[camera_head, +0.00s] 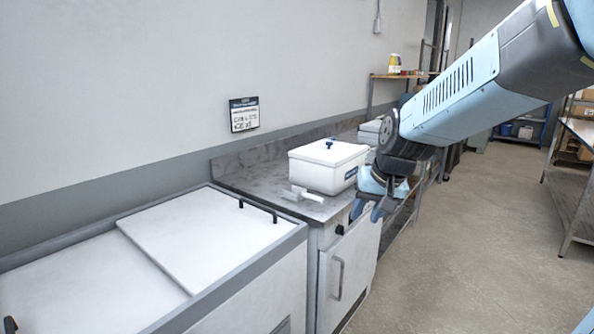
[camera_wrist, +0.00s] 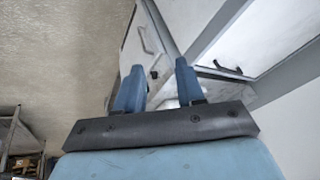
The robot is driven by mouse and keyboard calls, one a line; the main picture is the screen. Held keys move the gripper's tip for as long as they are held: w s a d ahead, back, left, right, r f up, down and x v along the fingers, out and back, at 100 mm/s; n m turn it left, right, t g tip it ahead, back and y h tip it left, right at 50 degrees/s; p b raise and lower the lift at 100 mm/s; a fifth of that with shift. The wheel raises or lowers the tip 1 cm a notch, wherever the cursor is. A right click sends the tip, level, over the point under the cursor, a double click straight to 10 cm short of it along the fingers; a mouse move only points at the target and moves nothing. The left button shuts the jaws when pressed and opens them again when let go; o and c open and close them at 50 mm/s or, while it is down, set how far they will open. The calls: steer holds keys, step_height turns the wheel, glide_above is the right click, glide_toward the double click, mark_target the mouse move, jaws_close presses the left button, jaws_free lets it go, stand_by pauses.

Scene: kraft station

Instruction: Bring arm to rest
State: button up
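My arm reaches in from the upper right in the head view. My gripper (camera_head: 366,210) points downward beside the front edge of the grey counter (camera_head: 262,176), near the white cabinet door below it. In the wrist view my gripper (camera_wrist: 160,85) shows two blue fingers set apart with a gap between them. It is open, and I see nothing held between the fingers.
A white lidded box (camera_head: 322,172) with a blue knob stands on the counter, with a small pale object (camera_head: 303,194) in front. A chest with white lids (camera_head: 200,238) is at the lower left. A metal table (camera_head: 580,180) stands right. Floor between is clear.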

steer(key=s+d+r+h, duration=0.1)
steer(key=s+d, duration=0.3)
steer(key=s, duration=0.4)
steer(key=s+d+r+t+h, duration=0.1)
steer(key=s+d+r, duration=0.3)
steer(key=s, duration=0.4)
steer(key=shift+s+r, duration=0.35)
steer(key=shift+s, duration=0.05)
steer(key=shift+a+n, duration=0.15)
steer(key=shift+n, duration=0.15)
